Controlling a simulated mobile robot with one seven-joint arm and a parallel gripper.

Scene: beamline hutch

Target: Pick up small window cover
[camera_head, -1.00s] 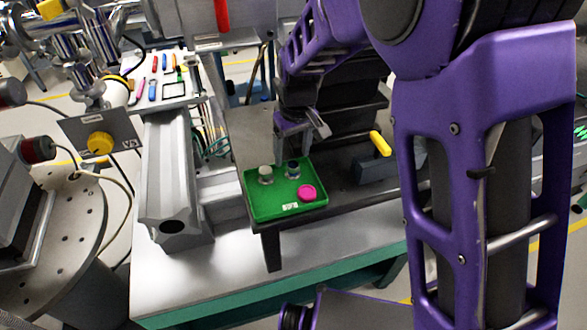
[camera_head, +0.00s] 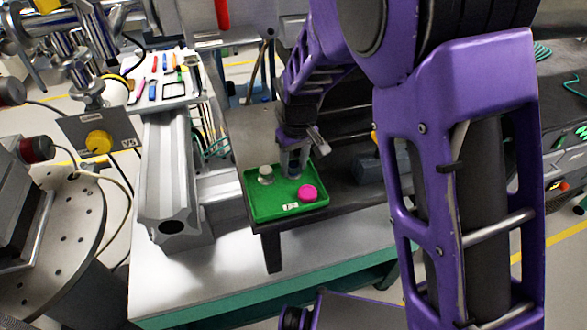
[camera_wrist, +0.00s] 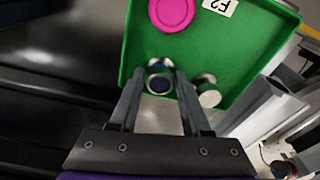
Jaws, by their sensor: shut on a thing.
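My gripper (camera_head: 294,162) reaches down into a green tray (camera_head: 268,208) on the dark bench. In the wrist view its fingers (camera_wrist: 160,82) are shut on a small metal cylinder with a dark blue face (camera_wrist: 160,84), apparently the small window cover. In the head view the gripper mostly hides this piece. I cannot tell whether it is clear of the tray floor. A pale-topped metal cylinder (camera_head: 265,174) stands just left of the gripper; it also shows close to the right finger in the wrist view (camera_wrist: 208,92). A pink disc (camera_head: 307,192) lies in the tray.
The tray has a low rim and a white label (camera_head: 291,206). A grey block (camera_head: 369,169) sits right of the tray on the dark bench. A grey metal beam (camera_head: 168,185) stands to the left. A white tool board (camera_head: 165,82) lies behind it.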

